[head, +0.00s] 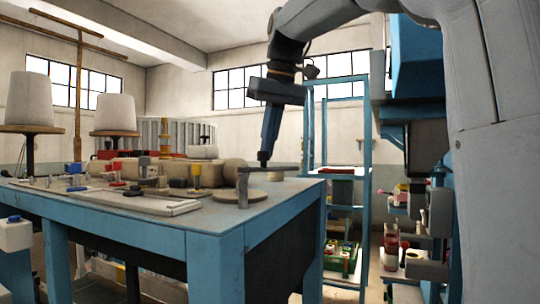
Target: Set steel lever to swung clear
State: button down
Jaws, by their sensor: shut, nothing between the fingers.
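The steel lever (280,167) looks like a flat grey bar lying level above the blue table's top (310,183), near its right edge. A pale round piece (275,177) shows under the bar.
White thread cones (30,98) stand at the far left. A blue shelf rack (343,150) stands behind right.

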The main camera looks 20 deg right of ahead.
jog(key=v, duration=0.7)
jog(key=shift+b, duration=0.45)
jog(key=shift+s+d, duration=0.1)
